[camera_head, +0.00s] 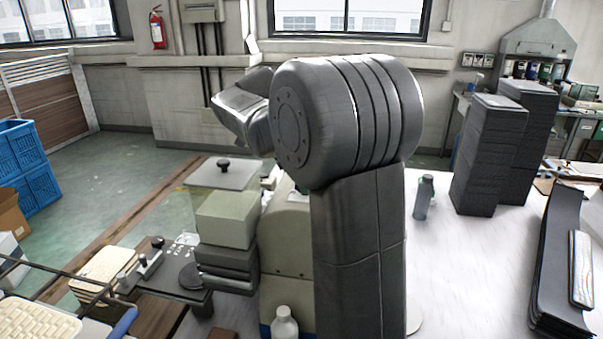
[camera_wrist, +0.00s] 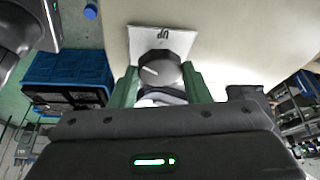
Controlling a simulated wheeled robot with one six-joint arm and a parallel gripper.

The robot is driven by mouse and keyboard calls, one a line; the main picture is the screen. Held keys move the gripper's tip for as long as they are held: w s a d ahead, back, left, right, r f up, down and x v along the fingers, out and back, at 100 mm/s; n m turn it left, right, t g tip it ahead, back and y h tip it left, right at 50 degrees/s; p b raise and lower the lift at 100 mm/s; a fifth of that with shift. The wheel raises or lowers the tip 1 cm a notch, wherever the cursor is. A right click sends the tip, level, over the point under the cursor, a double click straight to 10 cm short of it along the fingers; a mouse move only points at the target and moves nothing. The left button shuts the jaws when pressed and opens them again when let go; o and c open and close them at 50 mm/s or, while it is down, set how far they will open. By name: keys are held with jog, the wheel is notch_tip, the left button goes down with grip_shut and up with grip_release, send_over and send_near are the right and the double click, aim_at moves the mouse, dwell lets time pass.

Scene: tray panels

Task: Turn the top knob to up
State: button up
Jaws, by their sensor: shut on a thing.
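In the wrist view, a dark round knob (camera_wrist: 158,71) sits on a pale panel face (camera_wrist: 225,40). A white label (camera_wrist: 172,39) reading "UP", upside down in the picture, lies just above it. The knob's white pointer line points left and slightly up in the picture, not straight at the label. My gripper (camera_wrist: 160,84) has its green fingers on either side of the knob and is shut on it. The fingers and palm hide the knob's lower part. In the head view my arm hides the gripper and the knob.
In the head view, a pale boxy machine (camera_head: 288,240) stands beside my arm. A white bottle (camera_head: 284,324) is at its front and a grey bottle (camera_head: 424,197) stands right of my arm. Stacked black trays (camera_head: 487,155) stand at the right. The white tabletop (camera_head: 465,270) between is mostly clear.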

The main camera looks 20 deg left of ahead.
jog(key=m+g, duration=0.1)
jog(key=m, duration=0.3)
jog(key=m+g, duration=0.1)
jog(key=m, duration=0.1)
jog(key=shift+w+m+g+p, duration=0.3)
jog(key=shift+p, duration=0.05)
jog(key=m+g, duration=0.1)
jog(key=m, duration=0.3)
jog(key=shift+w+m+g, duration=0.15)
jog(key=shift+m+g, duration=0.25)
jog(key=shift+y, duration=0.3)
jog(key=o, duration=1)
jog(key=shift+c, duration=0.2)
